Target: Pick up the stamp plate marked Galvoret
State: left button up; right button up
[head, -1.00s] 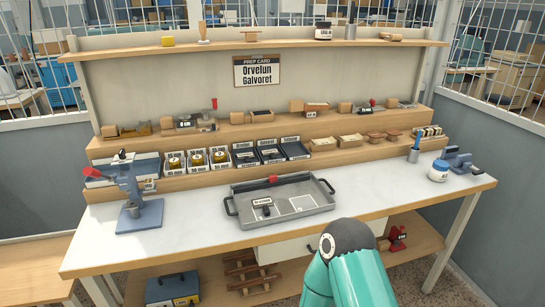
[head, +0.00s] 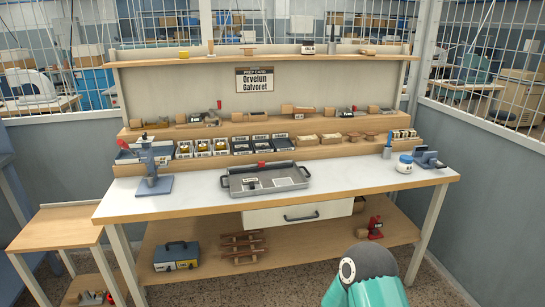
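A prep card (head: 254,79) on the back panel reads "Orvelun Galvoret". A grey tray (head: 268,193) with side handles lies on the white worktop. In it sits a small dark block with a white label (head: 250,181), too small to read. Behind it, on the low wooden step, stand labelled boxes: some with gold-coloured contents (head: 203,148) and some with dark insides (head: 261,145). Their labels are too small to read, so I cannot tell which thing is the Galvoret plate. Neither gripper shows; only a teal link of my arm with a dark rounded end shows at bottom right.
A blue-grey press (head: 151,170) with a red handle stands at the worktop's left. A white jar (head: 404,164) and a blue-grey clamp-like tool (head: 427,157) stand at its right. The worktop (head: 340,178) is clear right of the tray. A drawer (head: 298,215) sits under it.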

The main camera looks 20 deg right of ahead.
aim_at(263, 146)
jog(key=z, duration=0.8)
jog(key=i, duration=1.35)
jog(key=u, duration=0.8)
